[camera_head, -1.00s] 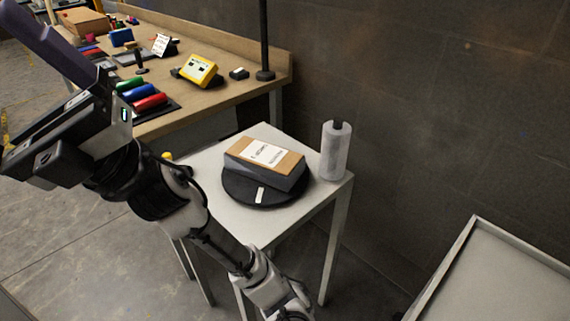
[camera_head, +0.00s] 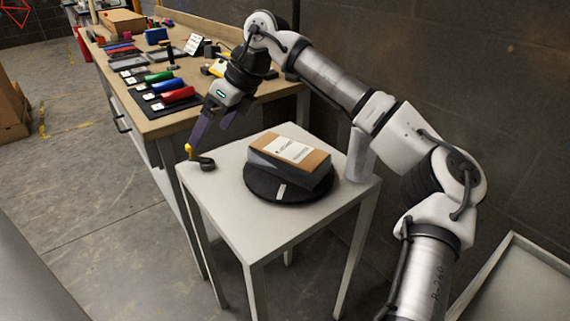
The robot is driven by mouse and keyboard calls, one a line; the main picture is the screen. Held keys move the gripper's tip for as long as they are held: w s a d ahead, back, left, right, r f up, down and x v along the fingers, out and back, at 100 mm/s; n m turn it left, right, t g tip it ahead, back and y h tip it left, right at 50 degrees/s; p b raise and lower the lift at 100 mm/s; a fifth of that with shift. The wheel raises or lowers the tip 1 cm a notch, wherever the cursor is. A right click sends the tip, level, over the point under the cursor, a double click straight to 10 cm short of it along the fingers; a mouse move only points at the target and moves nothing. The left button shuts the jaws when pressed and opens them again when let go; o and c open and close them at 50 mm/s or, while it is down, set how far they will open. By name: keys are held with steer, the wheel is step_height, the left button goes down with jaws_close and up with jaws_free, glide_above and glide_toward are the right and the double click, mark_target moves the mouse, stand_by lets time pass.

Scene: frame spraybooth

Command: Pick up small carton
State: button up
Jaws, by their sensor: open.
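A small carton (camera_head: 290,152) with a brown top, grey sides and a white label lies on a round black turntable (camera_head: 262,187) on a small white table. My gripper (camera_head: 212,138) has two purple fingers pointing down, apart and with nothing visible between them. It hangs left of the carton, over or near the left side of the white table, and is not touching the carton. Another brown carton (camera_head: 122,22) stands at the far end of the workbench.
The white table (camera_head: 225,215) has a small black and yellow object (camera_head: 201,162) at its left corner. My arm partly hides a white roll (camera_head: 360,160) at the right corner. The wooden workbench (camera_head: 165,122) behind carries coloured rolls (camera_head: 175,94). A grey tray-like surface (camera_head: 520,285) is at lower right.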

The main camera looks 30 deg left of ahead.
mark_target(288, 148)
steer(key=w+d+r+m+t+h, duration=0.2)
steer(key=w+d+m+t+h, duration=0.15)
steer(key=w+d, duration=0.8)
steer(key=shift+n+t, duration=0.25)
steer(key=shift+t, duration=0.1)
steer(key=f, duration=0.3)
steer(key=a+f, duration=0.1)
steer(key=f, duration=0.2)
steer(key=w+f+b, duration=0.1)
steer(key=f, duration=0.2)
steer(key=shift+a, duration=0.4)
steer(key=f, duration=0.5)
steer(key=shift+w+a, duration=0.35)
steer(key=shift+a, duration=0.05)
steer(key=shift+c, duration=0.3)
steer(key=c, duration=1.4)
steer(key=shift+r, duration=0.15)
